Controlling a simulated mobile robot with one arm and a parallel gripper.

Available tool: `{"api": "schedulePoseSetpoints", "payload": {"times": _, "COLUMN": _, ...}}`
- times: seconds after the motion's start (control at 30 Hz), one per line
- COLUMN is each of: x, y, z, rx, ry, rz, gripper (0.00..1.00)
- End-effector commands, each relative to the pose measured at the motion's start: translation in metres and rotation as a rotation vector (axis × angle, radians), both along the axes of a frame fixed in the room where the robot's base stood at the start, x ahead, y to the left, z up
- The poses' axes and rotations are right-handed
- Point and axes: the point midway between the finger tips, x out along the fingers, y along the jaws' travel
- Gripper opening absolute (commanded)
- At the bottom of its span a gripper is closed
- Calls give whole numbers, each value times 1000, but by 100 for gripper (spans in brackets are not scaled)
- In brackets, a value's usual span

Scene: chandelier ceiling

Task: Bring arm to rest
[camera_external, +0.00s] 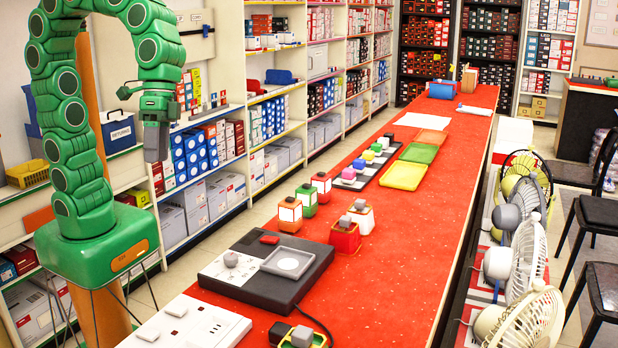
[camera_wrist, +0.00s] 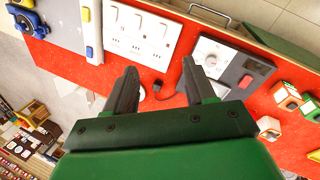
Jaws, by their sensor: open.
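My green arm arches up from its green base at the left in the external view. My gripper (camera_external: 156,140) hangs from it, pointing down, in the air to the left of the red counter (camera_external: 392,262). In the wrist view the two dark fingers of my gripper (camera_wrist: 163,90) stand apart with nothing between them. Beyond them the red counter (camera_wrist: 58,22) shows with a white socket panel (camera_wrist: 141,40) and a grey and black panel (camera_wrist: 222,62). The gripper touches nothing that I can see.
The white socket panel (camera_external: 190,326) and the black and grey panel (camera_external: 268,268) lie at the counter's near end. Small coloured lamp blocks (camera_external: 290,215) stand behind them. Stocked shelves (camera_external: 205,150) line the left. White fans (camera_external: 527,255) stand along the right side.

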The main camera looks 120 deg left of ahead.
Motion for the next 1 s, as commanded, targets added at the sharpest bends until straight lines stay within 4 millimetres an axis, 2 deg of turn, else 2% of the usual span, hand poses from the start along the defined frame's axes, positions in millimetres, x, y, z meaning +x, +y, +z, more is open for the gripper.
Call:
{"api": "schedulePoseSetpoints", "payload": {"times": 0.23, "x": -64, "y": 20, "z": -17, "rx": 113, "ry": -13, "rz": -123, "gripper": 55}}
{"api": "schedulePoseSetpoints", "payload": {"times": 0.37, "x": -104, "y": 29, "z": -34, "rx": 166, "ry": 14, "rz": -208, "gripper": 55}}
{"api": "schedulePoseSetpoints", "payload": {"times": 0.53, "x": -165, "y": 40, "z": -62, "rx": 218, "ry": 86, "rz": -337, "gripper": 55}}
{"api": "schedulePoseSetpoints", "payload": {"times": 0.7, "x": -208, "y": 49, "z": -82, "rx": 249, "ry": 143, "rz": -430, "gripper": 55}}
{"api": "schedulePoseSetpoints", "payload": {"times": 0.77, "x": -217, "y": 51, "z": -86, "rx": 254, "ry": 156, "rz": -449, "gripper": 55}}
{"api": "schedulePoseSetpoints", "payload": {"times": 1.0, "x": -217, "y": 51, "z": -86, "rx": 254, "ry": 156, "rz": -449, "gripper": 55}}
